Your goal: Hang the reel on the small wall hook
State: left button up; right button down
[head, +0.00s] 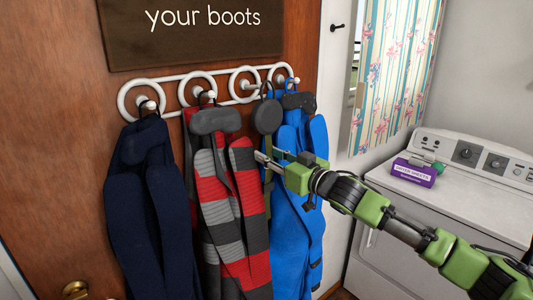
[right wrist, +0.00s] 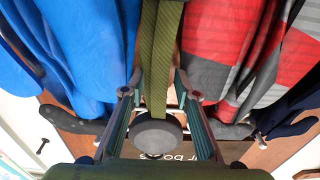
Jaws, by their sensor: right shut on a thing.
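The reel (head: 267,117) is a dark grey disc with a loop on top and an olive-green strap (right wrist: 160,50) hanging from it. It is in front of the coat rack, between the striped and blue garments; I cannot tell whether its loop is still on a rack hook. My right gripper (head: 266,160) is just below the disc, its fingers on either side of the strap, shut on it. The right wrist view shows the disc (right wrist: 156,135) beyond the fingers (right wrist: 157,88). The small dark wall hook (head: 337,28) is bare, on the white wall right of the door. My left gripper is out of view.
A white ring-shaped coat rack (head: 200,84) on the wooden door holds a navy garment (head: 148,210), a red-grey striped one (head: 230,200) and a blue one (head: 300,220). A white washer (head: 440,215) with a purple box (head: 413,172) stands right, beside a curtained window (head: 395,70).

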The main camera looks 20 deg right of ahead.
jog(key=b+v, duration=0.1)
jog(key=v, duration=0.5)
jog(key=shift+r+b, duration=0.1)
jog(key=shift+b, duration=0.3)
jog(key=shift+w+r, duration=0.1)
